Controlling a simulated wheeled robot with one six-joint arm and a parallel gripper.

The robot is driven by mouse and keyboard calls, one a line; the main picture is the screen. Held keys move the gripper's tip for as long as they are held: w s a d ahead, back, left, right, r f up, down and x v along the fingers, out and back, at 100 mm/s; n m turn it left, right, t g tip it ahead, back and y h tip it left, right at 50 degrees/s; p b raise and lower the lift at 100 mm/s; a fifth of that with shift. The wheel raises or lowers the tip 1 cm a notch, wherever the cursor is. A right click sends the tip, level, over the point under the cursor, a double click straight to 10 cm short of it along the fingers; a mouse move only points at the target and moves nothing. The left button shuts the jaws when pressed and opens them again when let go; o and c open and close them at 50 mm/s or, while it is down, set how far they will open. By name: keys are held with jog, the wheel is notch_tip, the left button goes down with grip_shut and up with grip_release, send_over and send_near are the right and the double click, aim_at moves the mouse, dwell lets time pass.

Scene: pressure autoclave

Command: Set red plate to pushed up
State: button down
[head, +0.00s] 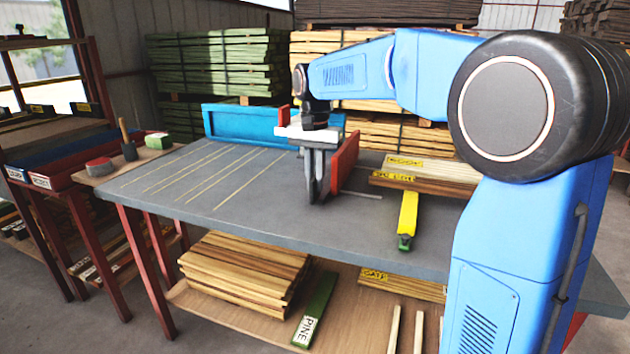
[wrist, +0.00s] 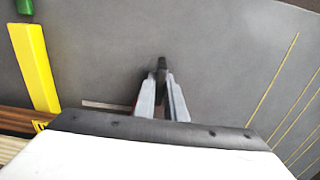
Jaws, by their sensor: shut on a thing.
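The red plate (head: 345,163) stands upright on the grey table (head: 230,205), at the right end of the blue fence (head: 245,122). My gripper (head: 316,196) points down just left of the plate and in front of it, low over the table top. In the wrist view its fingers (wrist: 161,78) come together at a small dark piece (wrist: 161,64) at their tips. I cannot tell whether that piece is joined to the red plate.
A yellow bar (head: 408,215) with a green end lies right of my gripper and also shows in the wrist view (wrist: 36,65). Boards (head: 425,172) lie behind it. A thin slot (wrist: 105,105) runs beside my fingers. The table's left part, with yellow lines, is clear.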

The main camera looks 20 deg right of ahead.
jog(key=s+d, duration=0.4)
jog(key=d, duration=0.1)
jog(key=s+d, duration=0.2)
jog(key=d, duration=0.1)
jog(key=shift+d, duration=0.2)
jog(key=c, duration=1.8)
grip_release()
jog(key=shift+r, duration=0.1)
notch_tip(320, 180, up, 17)
jog(key=shift+r, duration=0.1)
